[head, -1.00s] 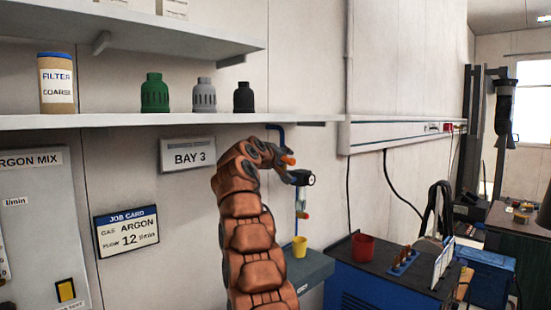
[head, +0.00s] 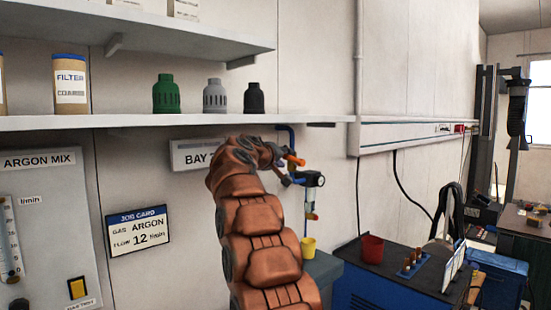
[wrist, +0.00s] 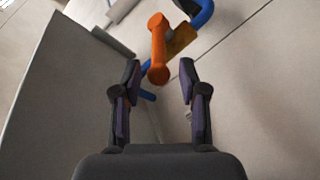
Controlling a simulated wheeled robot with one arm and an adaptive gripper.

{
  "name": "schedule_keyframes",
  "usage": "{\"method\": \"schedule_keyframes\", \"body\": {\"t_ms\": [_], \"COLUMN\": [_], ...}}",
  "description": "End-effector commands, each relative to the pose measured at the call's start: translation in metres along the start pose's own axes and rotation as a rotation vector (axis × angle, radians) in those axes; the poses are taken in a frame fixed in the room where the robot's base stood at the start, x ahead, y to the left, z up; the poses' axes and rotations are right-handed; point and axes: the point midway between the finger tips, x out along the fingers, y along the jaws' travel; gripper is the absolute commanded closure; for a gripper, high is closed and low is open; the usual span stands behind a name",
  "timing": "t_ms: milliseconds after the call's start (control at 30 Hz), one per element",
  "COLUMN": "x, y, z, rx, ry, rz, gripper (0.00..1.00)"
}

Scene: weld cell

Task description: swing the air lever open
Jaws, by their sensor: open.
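The air lever is an orange bar (wrist: 157,50) with rounded ends, in the upper middle of the wrist view. It sits by a brass-coloured fitting on a blue pipe (wrist: 205,12). In the head view the orange lever (head: 294,159) shows just right of my arm's end, below the shelf. My gripper (wrist: 160,77) is open and empty. Its two dark fingers point towards the lever, whose near end appears between or just beyond the fingertips. I cannot tell the exact gap in depth. In the head view my arm partly hides the gripper.
Below the lever hang a filter unit with a round gauge (head: 313,179) and a yellow cup (head: 308,247) on a grey ledge. A shelf (head: 120,122) with several bottles runs above. A blue cabinet with a red cup (head: 372,249) stands to the right.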

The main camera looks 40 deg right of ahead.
Motion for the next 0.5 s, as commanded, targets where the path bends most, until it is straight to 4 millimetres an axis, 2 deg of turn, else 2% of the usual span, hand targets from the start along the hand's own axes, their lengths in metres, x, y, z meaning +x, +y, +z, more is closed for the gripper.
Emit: {"method": "schedule_keyframes", "body": {"t_ms": [300, 500], "x": [-0.038, -0.053], "y": [0.001, 0.001], "z": [0.0, 0.0], "rx": [-0.001, -0.001], "ry": [0.0, -0.001], "rz": [0.002, 0.001], "gripper": [0.58, 0.58]}}
